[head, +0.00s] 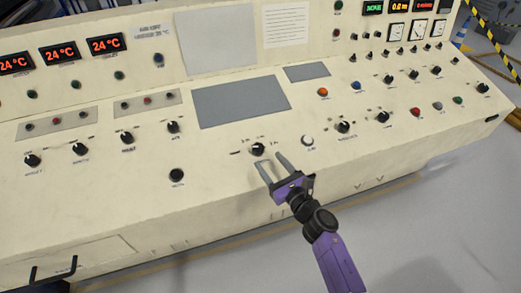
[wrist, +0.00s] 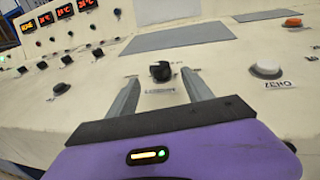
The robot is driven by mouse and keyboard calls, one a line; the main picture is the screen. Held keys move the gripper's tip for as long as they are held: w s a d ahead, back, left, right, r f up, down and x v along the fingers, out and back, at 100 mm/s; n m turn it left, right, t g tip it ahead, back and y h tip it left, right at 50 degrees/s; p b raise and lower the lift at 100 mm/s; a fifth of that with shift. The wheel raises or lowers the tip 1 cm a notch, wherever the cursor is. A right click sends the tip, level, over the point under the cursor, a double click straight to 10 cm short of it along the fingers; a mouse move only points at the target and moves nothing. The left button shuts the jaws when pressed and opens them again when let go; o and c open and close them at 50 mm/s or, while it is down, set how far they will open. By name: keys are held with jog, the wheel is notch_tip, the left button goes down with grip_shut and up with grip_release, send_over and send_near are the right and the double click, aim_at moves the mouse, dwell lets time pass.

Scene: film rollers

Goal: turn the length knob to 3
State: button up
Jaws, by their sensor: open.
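The knob in front of my gripper is a black rotary knob (head: 258,149) on the sloped cream panel, with small printed marks around it. It also shows in the wrist view (wrist: 160,71), beyond and between my fingertips, with a label below it that looks like "LENGTH". The marks are too small for me to tell its setting. My gripper (head: 272,160) is open and empty, its two grey fingers pointing at the knob from the front. In the wrist view my gripper (wrist: 160,78) has one finger on each side of the knob's line. I cannot tell whether either finger touches it.
A white button (head: 307,141), labelled "ZERO" in the wrist view, sits right of the knob. Another black knob (head: 344,127) is farther right. A black button (head: 177,175) is lower left. A grey screen (head: 240,101) lies behind.

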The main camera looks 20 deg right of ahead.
aim_at(261, 152)
jog(key=w, duration=0.3)
jog(key=w+a+b, duration=0.1)
jog(key=w, duration=0.2)
jog(key=shift+w+a, duration=0.1)
jog(key=shift+w, duration=0.1)
jog(key=shift+c, duration=0.2)
grip_shut()
jog(key=shift+f, duration=0.1)
jog(key=shift+f+b, duration=0.1)
jog(key=shift+b, duration=0.35)
